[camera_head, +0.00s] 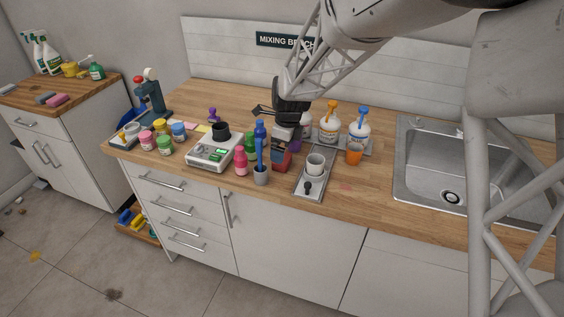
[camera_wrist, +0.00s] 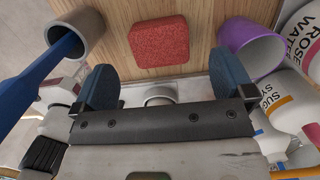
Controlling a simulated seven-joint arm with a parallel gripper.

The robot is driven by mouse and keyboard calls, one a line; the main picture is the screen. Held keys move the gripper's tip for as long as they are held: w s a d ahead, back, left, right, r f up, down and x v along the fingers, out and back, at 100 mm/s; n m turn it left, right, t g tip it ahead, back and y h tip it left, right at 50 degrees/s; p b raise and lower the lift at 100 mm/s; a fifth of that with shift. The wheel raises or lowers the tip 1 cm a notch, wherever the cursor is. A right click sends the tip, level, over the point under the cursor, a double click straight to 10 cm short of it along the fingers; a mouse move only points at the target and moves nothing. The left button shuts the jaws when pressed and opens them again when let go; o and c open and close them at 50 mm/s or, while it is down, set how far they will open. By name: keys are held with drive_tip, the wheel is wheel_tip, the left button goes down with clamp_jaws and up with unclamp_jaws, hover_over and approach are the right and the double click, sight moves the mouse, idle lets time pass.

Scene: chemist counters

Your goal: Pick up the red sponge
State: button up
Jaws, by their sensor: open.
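The red sponge (camera_wrist: 160,41) lies flat on the wooden counter in the wrist view, just beyond and between my fingertips. In the head view the red sponge (camera_head: 283,161) shows in part below my gripper. My gripper (camera_wrist: 166,84) has its two blue fingers spread wide with nothing between them. In the head view my gripper (camera_head: 279,149) points down close over the sponge. The exact height above it cannot be told.
A grey cup (camera_wrist: 82,35) with a blue-handled tool stands left of the sponge, and a purple cup (camera_wrist: 250,48) is to its right. Bottles (camera_wrist: 294,95) crowd the right. In the head view a scale (camera_head: 210,154) and the sink (camera_head: 440,180) flank the area.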

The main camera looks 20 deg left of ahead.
drive_tip(key=shift+a+f, duration=0.2)
drive_tip(key=shift+f, duration=2.4)
drive_tip(key=c, duration=1.1)
drive_tip(key=shift+r, duration=0.1)
drive_tip(key=shift+r, duration=4.95)
